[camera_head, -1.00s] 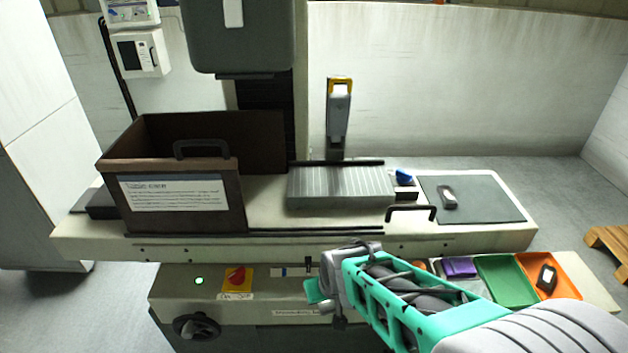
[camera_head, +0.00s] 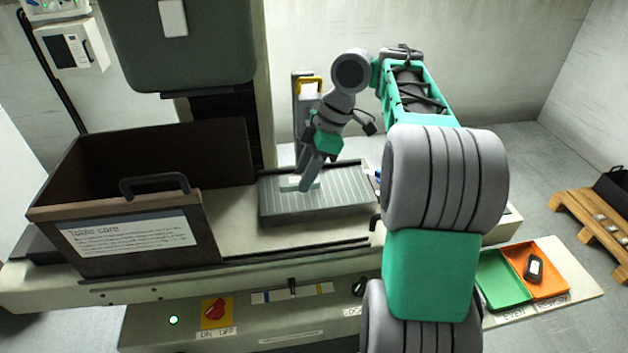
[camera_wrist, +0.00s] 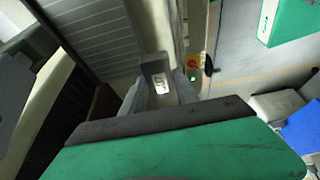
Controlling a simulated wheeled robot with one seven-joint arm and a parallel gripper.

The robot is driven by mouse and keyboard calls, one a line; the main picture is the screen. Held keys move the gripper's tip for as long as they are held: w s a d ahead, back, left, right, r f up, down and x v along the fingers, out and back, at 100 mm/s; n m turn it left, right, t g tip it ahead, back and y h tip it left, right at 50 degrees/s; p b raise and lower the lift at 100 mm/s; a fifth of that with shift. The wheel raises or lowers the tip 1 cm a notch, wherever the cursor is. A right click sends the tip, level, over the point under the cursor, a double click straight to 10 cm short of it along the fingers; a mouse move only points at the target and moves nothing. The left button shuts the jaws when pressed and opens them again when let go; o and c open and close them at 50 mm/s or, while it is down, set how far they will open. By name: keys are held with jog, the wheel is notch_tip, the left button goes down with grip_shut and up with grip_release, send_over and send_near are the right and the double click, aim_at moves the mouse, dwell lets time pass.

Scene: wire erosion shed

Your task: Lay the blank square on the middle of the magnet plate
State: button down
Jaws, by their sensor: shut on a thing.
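The magnet plate (camera_head: 335,205) is a grey ribbed block on the machine table, and its ribbed top also shows in the wrist view (camera_wrist: 95,38). My gripper (camera_head: 306,182) points down over the plate's left part. It is shut on the blank, a small grey block (camera_wrist: 154,66) with a pale marked label, seen between the two fingers in the wrist view. In the head view the fingers partly hide the blank, and only a pale part (camera_head: 290,183) shows. I cannot tell whether the blank touches the plate.
A brown open box (camera_head: 130,235) labelled "Table care" stands left of the plate. A grey and yellow upright unit (camera_head: 307,88) stands close behind my gripper. Green (camera_head: 503,285) and orange (camera_head: 553,258) trays lie at the front right. The plate's right part looks bare.

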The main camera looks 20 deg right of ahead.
jog(key=w+d+f, duration=0.2)
jog(key=w+f, duration=0.1)
jog(key=w+d+f+p, duration=0.1)
jog(key=w+d+f, duration=0.2)
jog(key=w, duration=0.1)
jog(key=w+d+f+p, duration=0.1)
jog(key=w+d+f, duration=0.1)
jog(key=w+f, duration=0.1)
jog(key=shift+w+d, duration=0.25)
jog(key=shift+d, duration=0.05)
notch_tip(320, 180, down, 3)
jog(key=shift+w+d+f+b, duration=0.1)
jog(key=shift+b, duration=0.6)
jog(key=shift+f, duration=0.25)
jog(key=shift+f, duration=0.2)
jog(key=c, duration=0.9)
grip_release()
